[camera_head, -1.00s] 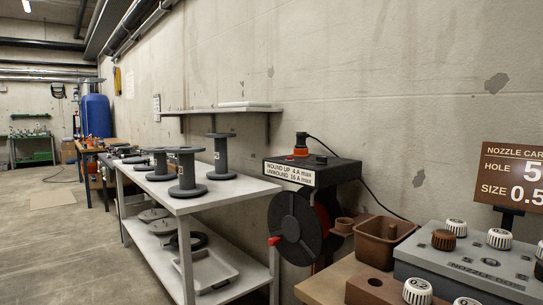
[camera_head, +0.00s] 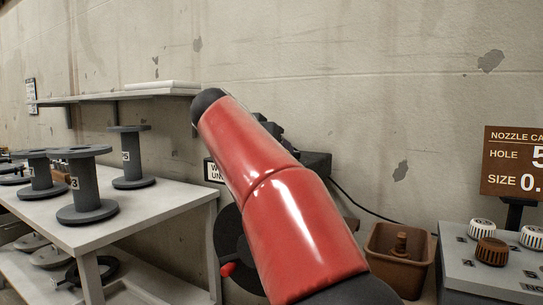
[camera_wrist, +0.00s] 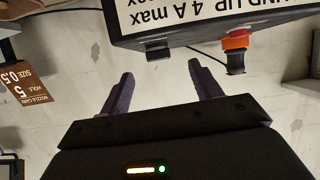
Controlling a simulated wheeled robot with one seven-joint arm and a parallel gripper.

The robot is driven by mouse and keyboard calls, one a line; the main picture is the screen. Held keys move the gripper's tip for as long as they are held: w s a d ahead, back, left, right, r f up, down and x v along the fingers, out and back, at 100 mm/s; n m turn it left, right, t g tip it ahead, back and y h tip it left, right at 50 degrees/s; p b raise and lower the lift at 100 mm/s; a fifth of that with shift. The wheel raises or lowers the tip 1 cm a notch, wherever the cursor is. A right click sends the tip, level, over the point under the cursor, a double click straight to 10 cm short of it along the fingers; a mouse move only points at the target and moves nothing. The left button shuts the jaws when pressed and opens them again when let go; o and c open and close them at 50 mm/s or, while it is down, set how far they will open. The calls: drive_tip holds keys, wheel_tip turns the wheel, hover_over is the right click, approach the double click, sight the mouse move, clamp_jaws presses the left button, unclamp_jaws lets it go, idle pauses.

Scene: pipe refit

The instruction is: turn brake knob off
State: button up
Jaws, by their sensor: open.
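The black reel unit with its white ampere-rating plate (camera_head: 212,171) is mostly hidden behind my red arm in the head view. In the wrist view its plate (camera_wrist: 215,14) appears upside down. An orange knob-like part with a black end (camera_wrist: 236,42) is on the unit in the wrist view, right of my fingers. A red knob (camera_head: 228,269) sits on the reel's dark disc in the head view. I cannot tell which is the brake knob. My gripper (camera_wrist: 158,75) is open and empty, apart from the unit in that view.
A grey table (camera_head: 150,215) with several dark spools stands left. A wall shelf (camera_head: 120,95) is above it. A brown bin (camera_head: 385,262) and a grey nozzle block (camera_head: 470,272) with knobs are at right, below a brown sign (camera_head: 513,160). A black cable runs along the wall.

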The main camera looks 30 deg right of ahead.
drive_tip(key=shift+m+h, duration=0.3)
drive_tip(key=shift+m, duration=0.1)
drive_tip(key=x, duration=0.5)
drive_tip(key=r+x, duration=0.1)
drive_tip(key=x, duration=0.2)
drive_tip(key=shift+d+f, duration=0.1)
drive_tip(key=shift+d, duration=0.35)
drive_tip(key=shift+c, duration=0.3)
drive_tip(key=c, duration=0.9)
